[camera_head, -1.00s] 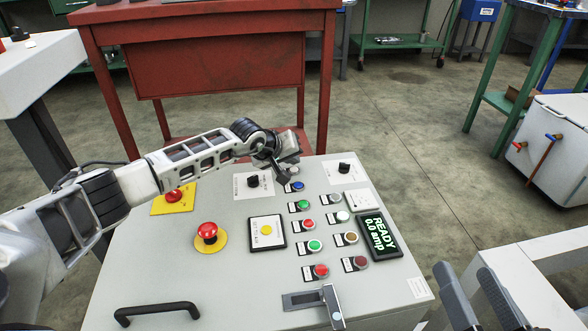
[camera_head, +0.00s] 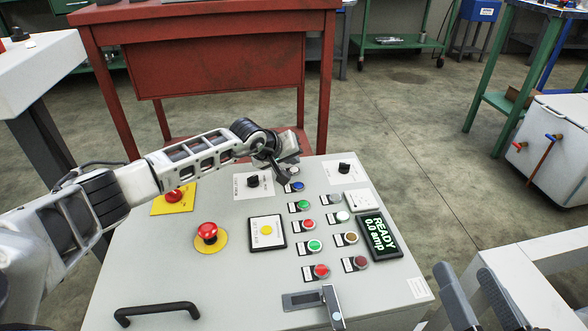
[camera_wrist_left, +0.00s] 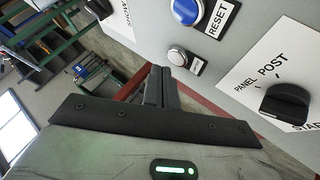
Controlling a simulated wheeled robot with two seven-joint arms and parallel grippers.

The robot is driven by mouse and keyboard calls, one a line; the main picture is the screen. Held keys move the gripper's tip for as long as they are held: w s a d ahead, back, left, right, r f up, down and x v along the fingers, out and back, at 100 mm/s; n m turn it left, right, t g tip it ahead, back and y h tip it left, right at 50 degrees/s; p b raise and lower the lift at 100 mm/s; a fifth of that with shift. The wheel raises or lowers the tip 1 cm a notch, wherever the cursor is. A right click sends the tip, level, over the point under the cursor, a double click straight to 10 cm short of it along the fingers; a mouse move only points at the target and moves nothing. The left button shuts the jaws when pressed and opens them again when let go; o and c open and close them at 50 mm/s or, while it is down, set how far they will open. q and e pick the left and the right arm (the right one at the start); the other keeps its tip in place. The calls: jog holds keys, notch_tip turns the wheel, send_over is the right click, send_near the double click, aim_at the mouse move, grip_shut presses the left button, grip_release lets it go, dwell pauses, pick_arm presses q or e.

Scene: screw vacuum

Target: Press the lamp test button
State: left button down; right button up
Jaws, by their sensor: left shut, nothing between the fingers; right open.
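The sloped grey control panel (camera_head: 215,275) carries several round buttons with small labels. No label legible here says lamp test. A white button (camera_head: 293,171) at the top of the button columns lies right by my left gripper (camera_head: 282,179). In the left wrist view this white button (camera_wrist_left: 178,56) sits just beyond the tips of my left gripper (camera_wrist_left: 160,72), which is shut and empty. I cannot tell whether they touch. A blue button (camera_wrist_left: 187,10) labelled RESET is beside it. My right gripper (camera_head: 463,272) is open and empty, right of the panel.
A black knob (camera_wrist_left: 285,102) on a PANEL POST plate is close by. Red emergency buttons (camera_head: 208,231) on yellow plates, a black handle (camera_head: 157,310) and a READY display (camera_head: 379,235) are on the panel. A red bench (camera_head: 225,65) stands behind it.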

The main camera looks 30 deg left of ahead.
pick_arm(q)
jog(key=shift+f, duration=0.1)
dwell(0.3)
jog(key=shift+f+b, duration=0.35)
jog(key=shift+b, duration=0.15)
jog(key=shift+f+b, duration=0.45)
dwell(0.5)
jog(key=shift+r, duration=0.1)
jog(key=shift+r+p, duration=0.55)
jog(key=shift+r, duration=0.2)
notch_tip(320, 180, up, 5)
jog(key=p, duration=0.3)
dwell(0.3)
dwell(0.6)
